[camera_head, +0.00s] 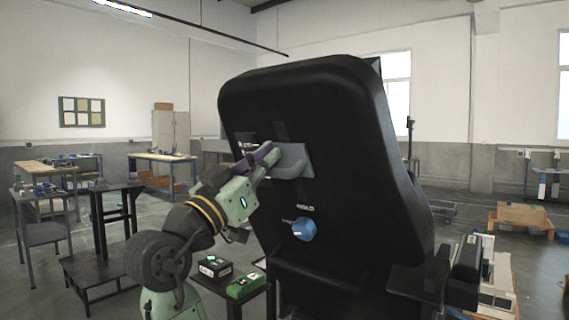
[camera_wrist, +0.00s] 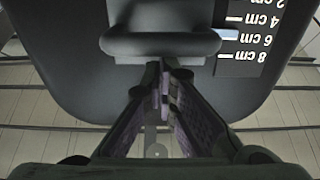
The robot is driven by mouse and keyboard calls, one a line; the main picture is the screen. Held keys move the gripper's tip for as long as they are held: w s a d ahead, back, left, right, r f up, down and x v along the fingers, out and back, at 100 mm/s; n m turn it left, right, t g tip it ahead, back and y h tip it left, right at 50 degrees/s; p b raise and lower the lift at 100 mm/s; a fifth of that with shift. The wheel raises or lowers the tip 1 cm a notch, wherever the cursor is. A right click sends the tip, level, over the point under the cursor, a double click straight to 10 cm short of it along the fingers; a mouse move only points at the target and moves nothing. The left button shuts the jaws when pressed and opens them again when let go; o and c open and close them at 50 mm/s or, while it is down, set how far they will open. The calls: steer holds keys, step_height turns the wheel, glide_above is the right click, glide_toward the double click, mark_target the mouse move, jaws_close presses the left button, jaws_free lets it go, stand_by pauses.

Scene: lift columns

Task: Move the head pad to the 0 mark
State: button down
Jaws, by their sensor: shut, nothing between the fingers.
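A large black seat back (camera_head: 330,110) stands in front of me, its rear side facing the head camera. A grey block with a rounded bar (camera_head: 295,161), seemingly the head pad's handle, sits on it; the bar also shows in the wrist view (camera_wrist: 160,44). Beside the bar is a printed scale (camera_wrist: 262,38), upside down, reading 2 to 8 cm. A bluish marker (camera_wrist: 228,36) lies level with the 6 cm label. The 0 mark is out of the wrist view. My gripper (camera_head: 272,155) is shut and empty, its fingertips (camera_wrist: 163,70) close to the bar; contact is unclear.
A blue knob (camera_head: 305,229) sits lower on the seat back. Workbenches (camera_head: 162,158) stand at the left; a wooden table (camera_head: 522,214) is at the right.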

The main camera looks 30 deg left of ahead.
mark_target(274, 176)
steer(key=shift+w+f+b, duration=0.4)
steer(key=shift+f+b, duration=0.15)
steer(key=shift+f, duration=0.25)
steer(key=shift+w+f+b, duration=0.45)
steer(key=shift+f+b, duration=0.15)
steer(key=shift+f, duration=0.15)
steer(key=shift+w+f+b, duration=0.4)
steer(key=shift+f+b, duration=0.15)
steer(key=shift+f, duration=0.25)
stand_by(1.0)
steer(key=shift+d+r, duration=0.1)
steer(key=shift+s+r+p, duration=0.4)
steer(key=shift+s+r, duration=0.05)
steer(key=shift+r, duration=0.25)
steer(key=shift+f, duration=0.1)
steer(key=b+v, duration=0.4)
steer(key=v, duration=0.5)
stand_by(0.5)
stand_by(0.9)
